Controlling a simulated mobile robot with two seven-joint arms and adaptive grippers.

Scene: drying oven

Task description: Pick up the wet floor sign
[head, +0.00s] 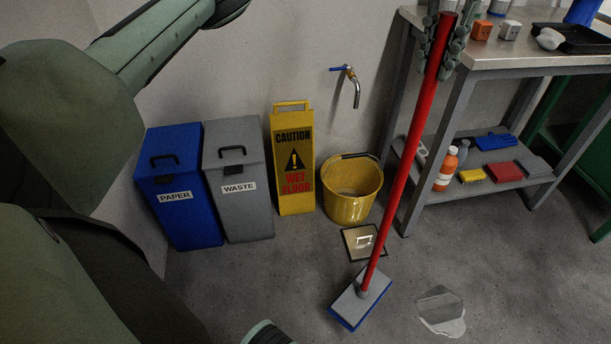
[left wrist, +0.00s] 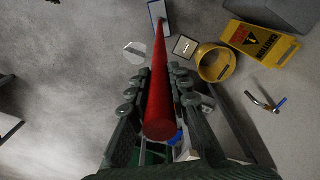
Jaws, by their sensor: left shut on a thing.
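The yellow wet floor sign (head: 294,165) stands upright against the wall, between the grey waste bin and the yellow bucket. It also shows at the upper right of the left wrist view (left wrist: 258,44). My left gripper (head: 441,42) is at the top of the head view, shut on the red handle of a floor mop (head: 403,165). The left wrist view shows the red handle between its fingers (left wrist: 157,88). The mop's blue and grey head (head: 360,298) is at the floor. The left gripper is well apart from the sign. My right gripper is not in view.
A blue paper bin (head: 183,215) and a grey waste bin (head: 247,210) stand left of the sign. A yellow bucket (head: 350,205) is at its right, below a wall tap (head: 354,88). A metal workbench (head: 500,68) is at right. A puddle (head: 441,310) lies on the floor.

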